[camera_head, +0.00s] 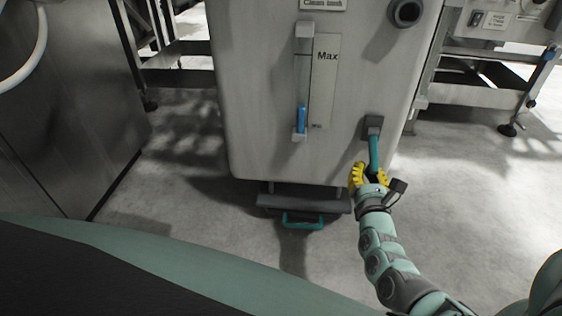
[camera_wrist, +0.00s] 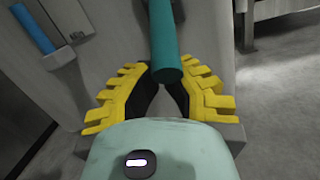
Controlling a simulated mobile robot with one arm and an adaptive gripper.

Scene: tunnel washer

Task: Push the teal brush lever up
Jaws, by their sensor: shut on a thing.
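The teal brush lever (camera_head: 374,150) hangs down from a dark mount (camera_head: 373,121) low on the right of the grey tank's front. My gripper (camera_head: 369,172) has yellow fingers and is at the lever's lower end. In the wrist view the teal lever (camera_wrist: 164,40) comes down from the top, and its rounded end lies between the tips of my gripper (camera_wrist: 161,72). The fingers are shut on the lever, one on each side.
The grey tank (camera_head: 260,100) carries a level gauge with a blue float (camera_head: 301,120) and a "Max" label (camera_head: 326,57). A drawer with a teal handle (camera_head: 303,220) is under the tank. A steel cabinet (camera_head: 60,110) stands left. Open floor (camera_head: 480,200) lies right.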

